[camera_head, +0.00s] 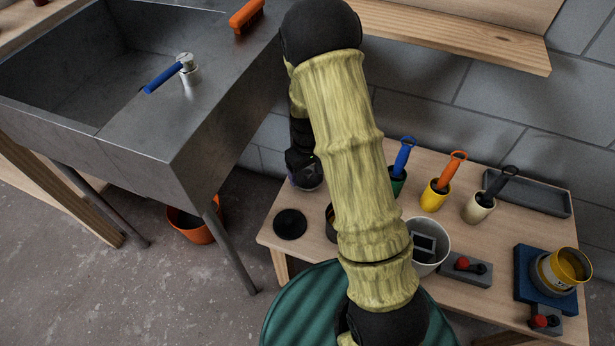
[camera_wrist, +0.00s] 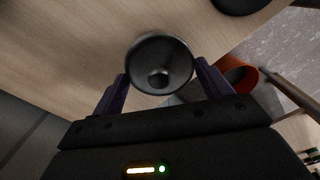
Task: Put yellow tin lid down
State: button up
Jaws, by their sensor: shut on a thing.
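My gripper (camera_wrist: 162,74) is shut on a dark grey, round, lid-like thing with a small central knob, which I take for the yellow tin lid (camera_wrist: 150,50). It sits between the two purple fingers in the wrist view. In the head view my gripper (camera_head: 304,180) is over the back left part of the wooden table (camera_head: 450,215), and its held thing is mostly hidden. I cannot tell whether it touches the table. The yellow tin (camera_head: 563,273) stands open on a blue block (camera_head: 530,262) at the table's right.
A black disc (camera_head: 290,224) lies at the table's left front. Handled pots, including a yellow pot (camera_head: 433,198), stand along the back. A white bucket (camera_head: 437,258) is beside my arm. A metal sink (camera_head: 165,125) is left, with an orange bucket (camera_head: 190,228) below.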

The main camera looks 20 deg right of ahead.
aim_at(307, 177)
jog(key=shift+f+b, duration=0.35)
jog(key=shift+f, duration=1.15)
jog(key=shift+f, duration=0.15)
jog(key=o, duration=0.9)
jog(key=shift+o, duration=0.2)
notch_tip(307, 177, up, 12)
jog(key=p, duration=0.4)
jog(key=shift+f, duration=0.2)
jog(key=shift+r, duration=0.4)
